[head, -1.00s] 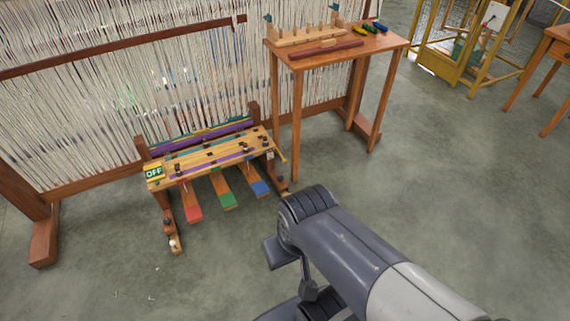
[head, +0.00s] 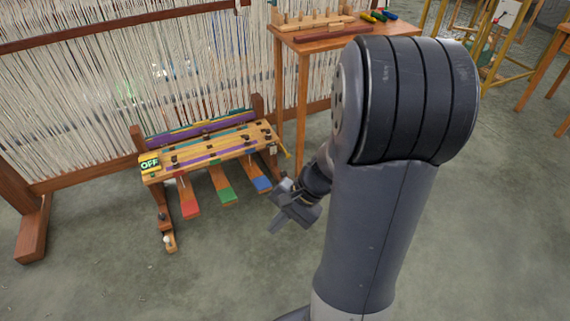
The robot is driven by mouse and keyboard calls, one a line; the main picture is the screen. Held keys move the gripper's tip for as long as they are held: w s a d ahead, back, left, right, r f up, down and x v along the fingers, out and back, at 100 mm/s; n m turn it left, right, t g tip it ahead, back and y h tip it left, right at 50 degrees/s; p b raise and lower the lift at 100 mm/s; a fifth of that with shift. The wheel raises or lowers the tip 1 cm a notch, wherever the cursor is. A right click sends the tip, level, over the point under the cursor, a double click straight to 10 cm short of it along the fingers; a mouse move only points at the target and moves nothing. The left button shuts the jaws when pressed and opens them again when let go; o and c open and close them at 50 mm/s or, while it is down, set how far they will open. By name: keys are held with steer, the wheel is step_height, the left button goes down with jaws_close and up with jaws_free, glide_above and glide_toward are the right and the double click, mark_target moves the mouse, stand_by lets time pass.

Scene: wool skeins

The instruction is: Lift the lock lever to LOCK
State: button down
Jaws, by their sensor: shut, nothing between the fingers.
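A small wooden treadle unit (head: 215,150) stands on the floor in front of the loom, with a green OFF sign (head: 149,164) at its left end. I cannot tell whether this is the lock lever, and I can read no LOCK mark. Red (head: 190,208), green (head: 226,194) and blue (head: 261,184) pedals slope out below its front. My gripper (head: 278,220) is shut and empty, right of the blue pedal and apart from the yellow lever. My arm hides part of it.
The large loom (head: 80,100) with pale threads stands behind the unit. A wooden side table (head: 345,38) with pegs and coloured skeins stands behind my arm. A yellow frame (head: 490,50) is at the back right. The floor in front is clear.

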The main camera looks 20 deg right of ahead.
steer(key=w+d+f+m+t+y+b, duration=0.1)
steer(key=w+d+f+m+t+b, duration=0.25)
steer(key=d+f, duration=0.4)
steer(key=w+d+f+m+t+b, duration=0.2)
steer(key=d+f+m+b, duration=0.25)
steer(key=f, duration=0.65)
steer(key=w+d+f+m+t+y+b, duration=0.1)
steer(key=w+d+f+m+t+b, duration=0.3)
steer(key=f, duration=0.5)
steer(key=s+d+f+m+t+h+b, duration=0.1)
steer(key=s+d+f+m+h+b, duration=0.2)
steer(key=f, duration=0.8)
steer(key=s+d+f+m+t+h+b, duration=0.1)
steer(key=s+d+f+m+h+b, duration=0.3)
steer(key=d+f+m, duration=0.3)
steer(key=s+d+f+m+t+h+b, duration=0.1)
steer(key=s+d+f+m+h+b, duration=0.2)
steer(key=f, duration=1.1)
steer(key=s+d+m+b, duration=0.1)
steer(key=d+m, duration=0.1)
steer(key=d, duration=0.1)
steer(key=shift+f, duration=0.4)
steer(key=shift+w+t, duration=0.15)
steer(key=shift+t, duration=0.1)
